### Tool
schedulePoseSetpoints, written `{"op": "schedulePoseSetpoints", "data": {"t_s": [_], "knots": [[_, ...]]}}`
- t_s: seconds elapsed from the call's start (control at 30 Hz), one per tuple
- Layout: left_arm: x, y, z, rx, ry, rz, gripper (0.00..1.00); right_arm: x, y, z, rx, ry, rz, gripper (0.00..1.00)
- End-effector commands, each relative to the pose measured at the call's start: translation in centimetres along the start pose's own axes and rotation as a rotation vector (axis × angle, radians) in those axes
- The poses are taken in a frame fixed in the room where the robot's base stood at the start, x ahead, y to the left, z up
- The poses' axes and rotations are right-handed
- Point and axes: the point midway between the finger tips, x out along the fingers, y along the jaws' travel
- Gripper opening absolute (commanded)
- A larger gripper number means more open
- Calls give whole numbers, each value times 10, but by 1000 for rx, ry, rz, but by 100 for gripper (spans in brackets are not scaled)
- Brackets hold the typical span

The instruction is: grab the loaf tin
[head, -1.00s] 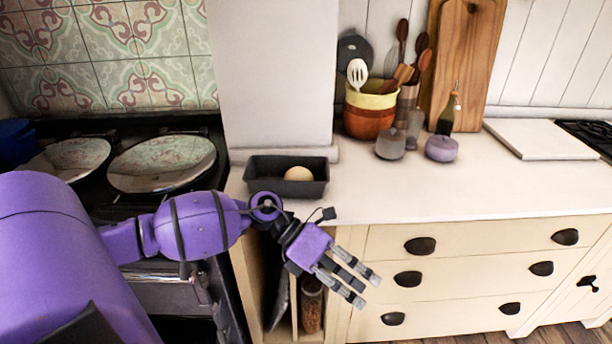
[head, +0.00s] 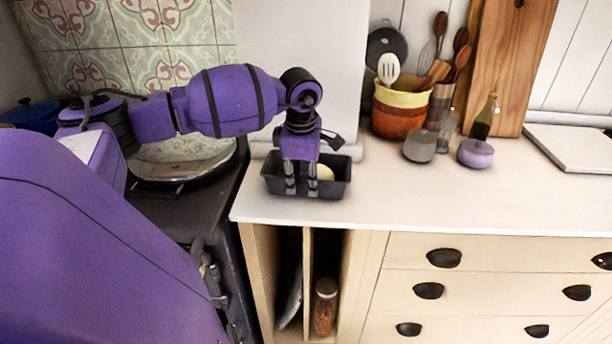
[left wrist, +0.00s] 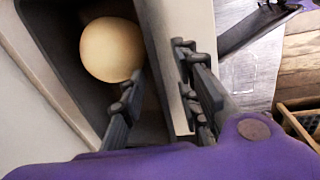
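The loaf tin (head: 341,180) is dark grey and rectangular, on the white counter near its left end. A round, pale yellow ball-like thing (head: 324,172) lies in it. My left gripper (head: 303,190) points down at the tin's near side, and its fingers cover part of that wall. In the left wrist view, the fingers (left wrist: 160,104) are apart, one on the inner side of the tin's wall (left wrist: 155,40) and one on the outer side. Whether either finger touches the wall cannot be told. My right gripper is not in view.
The range (head: 185,215) with its round lid stands left of the counter. The counter (head: 430,205) right of the tin is clear.

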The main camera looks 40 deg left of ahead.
Motion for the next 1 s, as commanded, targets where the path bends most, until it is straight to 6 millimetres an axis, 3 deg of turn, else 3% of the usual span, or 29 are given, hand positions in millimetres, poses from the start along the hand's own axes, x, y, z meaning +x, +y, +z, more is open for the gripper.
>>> {"op": "schedulePoseSetpoints", "data": {"t_s": [0.13, 0.37, 0.6, 1.0], "knots": [[15, 0, 1, 1, -2, -1, 30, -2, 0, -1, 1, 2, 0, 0], [17, 0, 1, 1, -1, 0, 30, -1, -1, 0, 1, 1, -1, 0], [17, 0, 1, 1, -1, -1, 1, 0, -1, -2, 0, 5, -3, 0], [17, -2, 1, 1, -1, -4, 0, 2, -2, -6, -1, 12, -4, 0]]}}
